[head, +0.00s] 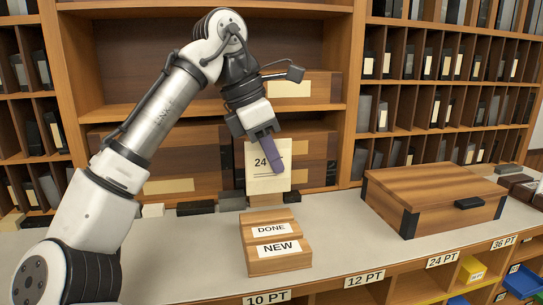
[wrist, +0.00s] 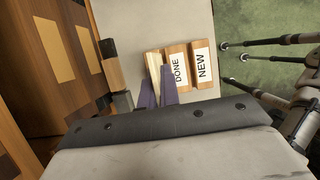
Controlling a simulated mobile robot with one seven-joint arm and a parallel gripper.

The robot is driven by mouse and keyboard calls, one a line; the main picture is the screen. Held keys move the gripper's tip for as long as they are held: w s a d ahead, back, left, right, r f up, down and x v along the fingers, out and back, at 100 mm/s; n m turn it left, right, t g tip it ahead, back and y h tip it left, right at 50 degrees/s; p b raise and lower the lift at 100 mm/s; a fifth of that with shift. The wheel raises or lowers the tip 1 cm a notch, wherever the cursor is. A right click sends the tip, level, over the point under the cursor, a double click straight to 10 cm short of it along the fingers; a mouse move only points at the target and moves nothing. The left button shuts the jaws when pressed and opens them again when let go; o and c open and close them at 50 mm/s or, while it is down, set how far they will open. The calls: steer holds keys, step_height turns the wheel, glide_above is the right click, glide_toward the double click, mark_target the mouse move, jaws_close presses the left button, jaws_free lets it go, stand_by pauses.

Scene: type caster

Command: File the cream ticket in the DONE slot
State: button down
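The cream ticket (head: 265,186), marked 24, hangs upright in my gripper (head: 276,166). One purple finger crosses its front face, and the other finger is hidden behind it. In the wrist view the ticket (wrist: 154,66) shows nearly edge-on between the purple fingers. The wooden two-step holder (head: 282,266) stands on the counter, with the DONE label (head: 271,229) on its rear step and the NEW label (head: 278,248) on its front step. In the head view the ticket's lower edge is just above the holder's back edge. The slot openings cannot be made out clearly.
A wooden case (head: 432,190) with black corners stands to the right on the grey counter (head: 335,236). Small dark and wooden blocks (head: 197,208) line the counter's back, below drawers. The counter between holder and case is clear.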

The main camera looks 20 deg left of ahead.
mark_target(273, 185)
steer(key=shift+f, duration=0.1)
steer(key=shift+f, duration=1.05)
steer(key=shift+f+b, duration=1.25)
steer(key=shift+f, duration=0.05)
steer(key=shift+s+f+b, duration=0.1)
steer(key=shift+f+b, duration=0.8)
steer(key=shift+f, duration=0.6)
steer(key=shift+d+r, duration=0.1)
steer(key=shift+r, duration=0.05)
steer(key=shift+r+p, duration=1.55)
steer(key=shift+p, duration=0.25)
steer(key=shift+f, duration=0.6)
steer(key=shift+r, duration=0.15)
